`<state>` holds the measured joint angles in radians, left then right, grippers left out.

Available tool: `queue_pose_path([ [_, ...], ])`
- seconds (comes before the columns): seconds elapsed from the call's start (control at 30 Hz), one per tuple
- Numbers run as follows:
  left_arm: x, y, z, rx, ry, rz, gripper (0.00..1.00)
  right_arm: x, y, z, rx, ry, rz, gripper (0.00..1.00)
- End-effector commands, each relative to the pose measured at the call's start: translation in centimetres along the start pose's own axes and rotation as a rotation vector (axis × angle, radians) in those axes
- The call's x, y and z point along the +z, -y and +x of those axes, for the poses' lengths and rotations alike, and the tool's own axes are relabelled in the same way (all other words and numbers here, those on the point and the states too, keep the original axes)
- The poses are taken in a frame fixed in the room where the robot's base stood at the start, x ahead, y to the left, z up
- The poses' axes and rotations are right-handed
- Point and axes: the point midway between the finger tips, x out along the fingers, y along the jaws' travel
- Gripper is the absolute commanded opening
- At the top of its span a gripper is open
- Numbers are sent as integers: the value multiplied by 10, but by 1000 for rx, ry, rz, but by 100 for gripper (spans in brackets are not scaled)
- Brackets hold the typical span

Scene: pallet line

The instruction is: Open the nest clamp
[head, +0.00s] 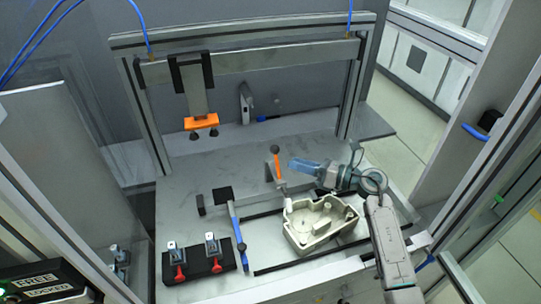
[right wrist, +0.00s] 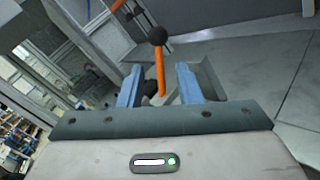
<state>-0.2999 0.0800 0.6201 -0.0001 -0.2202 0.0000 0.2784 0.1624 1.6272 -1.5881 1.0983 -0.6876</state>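The nest clamp's orange lever (head: 279,167) stands upright with a black ball knob (head: 275,149), behind a pale cast housing (head: 322,226) on the bench. My right gripper (head: 293,164) comes from the right with its blue fingers pointing at the lever. In the right wrist view the gripper (right wrist: 158,82) is open. The orange lever (right wrist: 160,70) shows between its fingers, with clear gaps on both sides, and the knob (right wrist: 157,36) rises above them. I cannot tell how far the fingertips reach around the lever. The clamp's foot is mostly hidden. My left gripper is not in view.
A black block with two red-handled toggle clamps (head: 198,262) sits at the front left. A blue-ended bar (head: 236,228) lies left of the housing. An orange tool head (head: 201,122) hangs from the overhead frame (head: 250,58). The bench's left-centre (head: 185,190) is mostly bare.

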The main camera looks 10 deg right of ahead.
Motion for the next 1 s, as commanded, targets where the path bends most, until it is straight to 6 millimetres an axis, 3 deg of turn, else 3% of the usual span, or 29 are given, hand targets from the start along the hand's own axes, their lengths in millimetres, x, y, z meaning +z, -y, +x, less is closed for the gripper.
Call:
queue_pose_path([
  [0.2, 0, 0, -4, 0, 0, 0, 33, 2, -2, 45, 4, 5, 1, 32],
  [0.4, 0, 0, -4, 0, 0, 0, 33, 2, -1, 74, 2, 4, 1, 32],
  [0.6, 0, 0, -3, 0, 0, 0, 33, 2, -1, 87, 1, 4, 0, 32],
  [0.87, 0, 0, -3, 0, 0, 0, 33, 2, -1, 87, 1, 3, 0, 32],
  [1.0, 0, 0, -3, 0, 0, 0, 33, 2, -1, 87, 1, 3, 0, 4],
])
